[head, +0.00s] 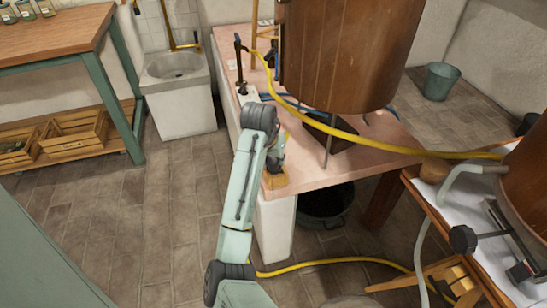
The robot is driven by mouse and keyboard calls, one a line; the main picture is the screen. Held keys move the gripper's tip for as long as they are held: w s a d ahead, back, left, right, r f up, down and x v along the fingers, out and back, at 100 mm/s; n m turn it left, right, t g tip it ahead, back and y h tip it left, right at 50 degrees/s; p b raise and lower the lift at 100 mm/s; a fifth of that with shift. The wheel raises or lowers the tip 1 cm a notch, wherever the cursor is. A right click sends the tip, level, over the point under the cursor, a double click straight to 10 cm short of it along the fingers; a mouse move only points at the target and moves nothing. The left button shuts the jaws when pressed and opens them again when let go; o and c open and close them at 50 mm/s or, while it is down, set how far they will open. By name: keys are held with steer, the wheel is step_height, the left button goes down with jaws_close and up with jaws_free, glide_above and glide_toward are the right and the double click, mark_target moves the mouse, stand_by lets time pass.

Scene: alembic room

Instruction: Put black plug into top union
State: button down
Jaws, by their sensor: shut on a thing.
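My gripper (276,160) hangs at the front left corner of the pink-topped table, below my bent wrist. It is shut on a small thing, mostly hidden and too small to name. A yellowish block (272,181) shows at the table corner, just under the gripper. I cannot clearly make out the black plug. A black upright fitting (242,87) stands at the table's left edge, behind my wrist. A yellow hose (310,108) runs from near this fitting across the copper vessel (340,50). I cannot tell which fitting is the top union.
The pink-topped table (345,178) carries the copper vessel close to my wrist. A second table (490,255) at the right holds another copper vessel (530,190) and a grey hose. A white sink (178,85) and a wooden bench (55,35) stand at the left. The floor left of my arm is clear.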

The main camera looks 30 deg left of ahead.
steer(key=shift+f, duration=0.4)
stand_by(0.6)
steer(key=shift+r, duration=0.1)
stand_by(0.7)
steer(key=c, duration=1.1)
jaws_free()
steer(key=shift+r, duration=0.1)
steer(key=shift+r+p, duration=2.3)
steer(key=shift+p, duration=0.1)
steer(key=shift+r+p, duration=0.45)
steer(key=shift+r, duration=0.7)
